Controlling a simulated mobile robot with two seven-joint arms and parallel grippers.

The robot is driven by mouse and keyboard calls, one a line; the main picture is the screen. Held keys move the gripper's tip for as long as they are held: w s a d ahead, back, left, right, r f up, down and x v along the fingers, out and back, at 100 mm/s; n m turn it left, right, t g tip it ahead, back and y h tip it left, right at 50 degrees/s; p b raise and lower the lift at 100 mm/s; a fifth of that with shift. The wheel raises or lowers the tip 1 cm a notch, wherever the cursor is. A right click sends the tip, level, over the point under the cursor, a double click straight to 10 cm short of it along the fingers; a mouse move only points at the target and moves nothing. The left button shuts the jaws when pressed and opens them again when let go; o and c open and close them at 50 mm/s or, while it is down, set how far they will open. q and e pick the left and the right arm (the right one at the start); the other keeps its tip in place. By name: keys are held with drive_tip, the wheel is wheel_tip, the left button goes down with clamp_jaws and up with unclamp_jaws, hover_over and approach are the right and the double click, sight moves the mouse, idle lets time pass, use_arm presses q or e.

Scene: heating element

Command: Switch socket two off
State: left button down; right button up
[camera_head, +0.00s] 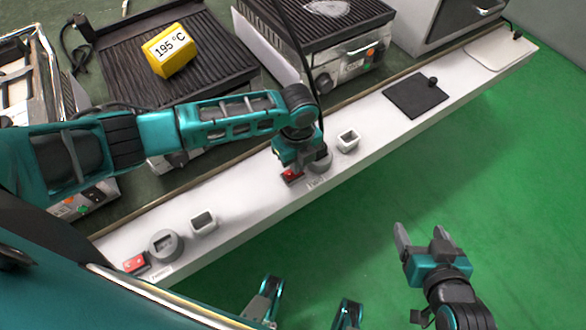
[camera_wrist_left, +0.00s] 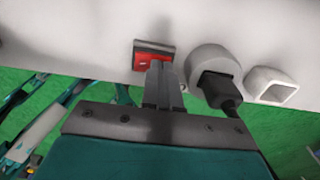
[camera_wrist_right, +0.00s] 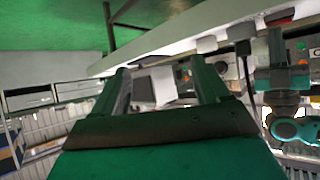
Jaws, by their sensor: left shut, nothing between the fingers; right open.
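A red rocker switch (camera_head: 292,175) sits on the front of the white ledge, beside a round grey socket (camera_head: 320,164) with a black plug in it. In the left wrist view the switch (camera_wrist_left: 153,55) has a dark frame, and the socket (camera_wrist_left: 216,64) with its plug is to its right. The label by it is too small to read. My left gripper (camera_head: 296,168) is shut and empty, its fingertips at the lower edge of the switch; I cannot tell if they touch. My right gripper (camera_head: 421,238) is open and empty over the green floor, away from the ledge.
Another red switch (camera_head: 135,263) and an empty-looking round socket (camera_head: 166,245) are nearer on the ledge. Square grey holders (camera_head: 203,221) stand beside the sockets. Behind are ribbed grills, one bearing a yellow 195 °C block (camera_head: 170,50). A black plate (camera_head: 416,95) lies farther right.

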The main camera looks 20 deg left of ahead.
use_arm(q)
drive_tip(key=shift+r+p, duration=0.35)
drive_tip(key=shift+r, duration=0.45)
drive_tip(key=shift+r+p, duration=0.3)
drive_tip(key=shift+p, duration=0.05)
drive_tip(key=shift+r+p, duration=0.7)
drive_tip(key=shift+p, duration=0.05)
drive_tip(key=shift+r+p, duration=0.7)
drive_tip(key=shift+p, duration=0.05)
drive_tip(key=shift+r, duration=0.25)
drive_tip(key=shift+r+p, duration=0.55)
drive_tip(key=shift+p, duration=0.35)
use_arm(e)
drive_tip(key=shift+h, duration=0.3)
drive_tip(key=r, duration=0.1)
drive_tip(key=d+r, duration=0.1)
drive_tip(key=r, duration=0.1)
drive_tip(key=s+d+r, duration=0.1)
drive_tip(key=shift+r, duration=0.15)
drive_tip(key=shift+a, duration=0.1)
